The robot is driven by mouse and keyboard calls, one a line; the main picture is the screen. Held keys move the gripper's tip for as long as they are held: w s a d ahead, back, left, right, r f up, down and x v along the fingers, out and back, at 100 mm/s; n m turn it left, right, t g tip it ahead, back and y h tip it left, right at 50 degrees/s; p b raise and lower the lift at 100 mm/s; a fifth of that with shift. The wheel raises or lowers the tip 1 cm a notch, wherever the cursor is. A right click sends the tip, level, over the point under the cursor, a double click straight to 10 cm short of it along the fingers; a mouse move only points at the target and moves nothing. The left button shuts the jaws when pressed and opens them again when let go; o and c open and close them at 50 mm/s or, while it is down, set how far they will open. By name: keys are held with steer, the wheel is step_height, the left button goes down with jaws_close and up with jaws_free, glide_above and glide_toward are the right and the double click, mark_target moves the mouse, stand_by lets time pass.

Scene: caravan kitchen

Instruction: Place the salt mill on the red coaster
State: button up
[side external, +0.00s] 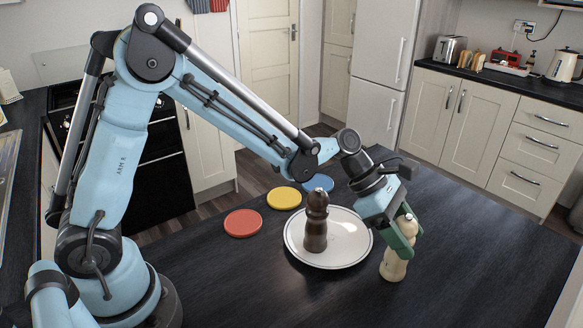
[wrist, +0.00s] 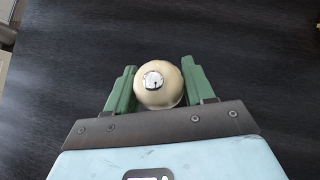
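The light wooden mill (side external: 394,263), which I take as the salt mill, stands upright on the dark table just right of the plate. In the wrist view its round cream head (wrist: 160,90) with a metal cap shows from above. My gripper (side external: 405,234) has its green fingers on either side of the mill; it also shows in the wrist view (wrist: 160,80). Both fingers look close against the head, but I cannot tell whether they press on it. The red coaster (side external: 242,223) lies flat and empty left of the plate.
A dark brown mill (side external: 316,222) stands on a white plate (side external: 344,259) between the light mill and the red coaster. A yellow coaster (side external: 284,198) and a blue coaster (side external: 318,183) lie behind. The table's front right (side external: 480,270) is clear.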

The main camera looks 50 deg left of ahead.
jaws_close()
